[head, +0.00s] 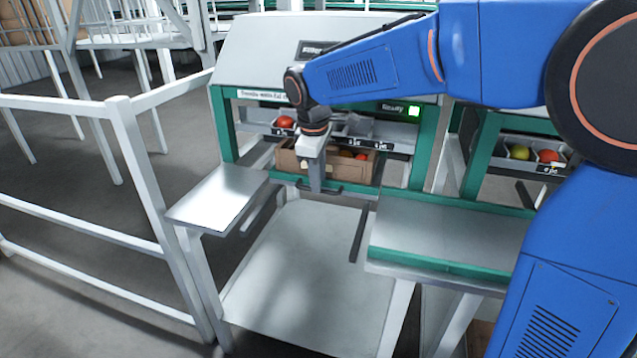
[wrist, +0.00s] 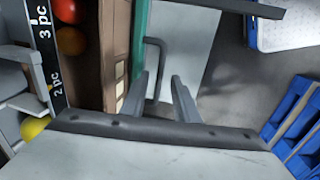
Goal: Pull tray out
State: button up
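The tray sits in the bay of the grey and green machine, with a green front edge (head: 350,191) and a cardboard box on it. A dark bar handle (head: 334,187) projects from that front. My gripper (head: 316,186) points down at the handle; in the wrist view my gripper (wrist: 160,77) has its two fingers apart. The handle (wrist: 157,52) passes between them there, nearer the left finger, with a visible gap to the right finger.
The cardboard box (head: 289,161) holds tomatoes. A metal side shelf (head: 218,197) stands left of the bay, and a green-edged table (head: 440,228) right. Between them is open room above a low pale panel (head: 305,270). A white railing (head: 140,170) is further left.

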jog(key=shift+w+d+f, duration=0.1)
jog(key=shift+w+f, duration=0.05)
jog(key=shift+f, duration=0.9)
grip_shut()
jog(key=s+a, duration=0.4)
jog(key=s, duration=0.6)
jog(key=s+a, duration=0.4)
jog(key=s, duration=0.5)
jog(key=shift+s, duration=0.35)
jog(key=shift+a, duration=0.1)
grip_release()
